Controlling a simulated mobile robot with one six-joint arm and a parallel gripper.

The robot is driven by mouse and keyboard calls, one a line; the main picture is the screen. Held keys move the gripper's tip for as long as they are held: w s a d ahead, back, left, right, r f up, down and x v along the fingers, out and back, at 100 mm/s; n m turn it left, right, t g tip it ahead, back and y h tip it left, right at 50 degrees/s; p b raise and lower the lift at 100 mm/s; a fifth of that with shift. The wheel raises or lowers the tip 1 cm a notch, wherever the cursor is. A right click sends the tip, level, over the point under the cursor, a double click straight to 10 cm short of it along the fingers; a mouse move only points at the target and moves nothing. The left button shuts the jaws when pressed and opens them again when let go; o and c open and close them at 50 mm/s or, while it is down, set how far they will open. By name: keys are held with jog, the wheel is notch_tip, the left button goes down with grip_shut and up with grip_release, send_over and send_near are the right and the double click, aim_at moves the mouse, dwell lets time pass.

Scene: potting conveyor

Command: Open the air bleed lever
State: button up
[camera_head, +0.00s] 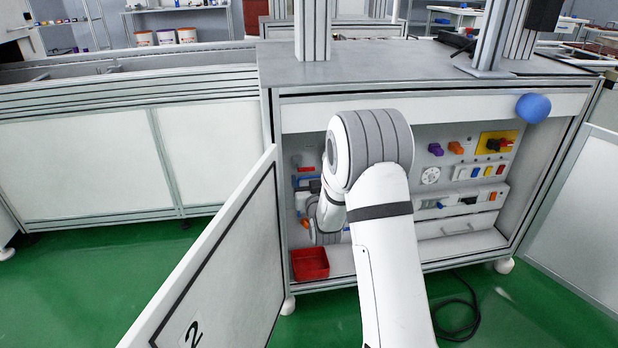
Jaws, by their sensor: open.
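An open cabinet (292,105) under a workbench holds pneumatic and electrical parts. At its left are a red part (303,169), a blue bar-shaped part (308,181) and an orange part (304,223). I cannot tell which of these, if any, is the air bleed lever. My arm reaches into this left side, and its wrist is close beside these parts and covers some of them. My gripper cannot be made out; it seems hidden behind my wrist, so contact with any part cannot be seen.
The cabinet's left door (225,262) stands open toward me. A red bin (310,264) sits on the cabinet floor at left. Purple (435,149) and orange (456,148) knobs are at right. A blue ball (533,108) is on the upper right frame. A black cable (460,318) lies on the green floor.

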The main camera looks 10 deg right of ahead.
aim_at(307, 168)
jog(key=w+b, duration=0.1)
jog(key=w, duration=0.4)
jog(key=c, duration=0.9)
jog(key=shift+d, duration=0.2)
jog(key=shift+c, duration=0.4)
jog(key=shift+a, duration=0.15)
